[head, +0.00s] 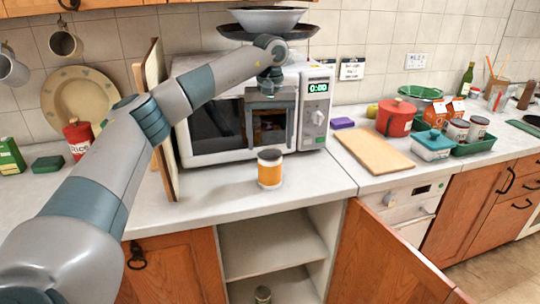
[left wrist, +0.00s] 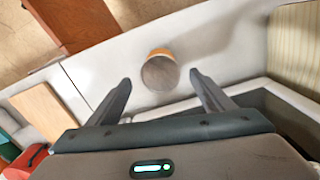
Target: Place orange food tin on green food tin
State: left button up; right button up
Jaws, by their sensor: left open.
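The orange food tin (head: 270,170) stands upright on the counter in front of the microwave, with a dark lid and an orange band. It also shows in the left wrist view (left wrist: 158,72), seen from above. My left gripper (head: 270,144) is open and empty, pointing down, with its fingers above the tin and apart from it. In the left wrist view the tin lies just beyond the gap between the fingertips (left wrist: 160,84). A small tin with a greenish side (head: 262,296) stands low in the open cabinet, partly cut off by the frame edge. My right gripper is out of view.
The microwave (head: 215,130) stands close behind the gripper, with an upright wooden board (head: 165,150) at its left. The cabinet door (head: 385,262) hangs open at the right. A shelf (head: 270,243) divides the cabinet. A cutting board (head: 372,151) lies to the right.

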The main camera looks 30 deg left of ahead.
pick_arm(q)
jog(key=shift+r, duration=0.7)
jog(key=shift+o, duration=0.4)
jog(key=shift+d+f, duration=0.1)
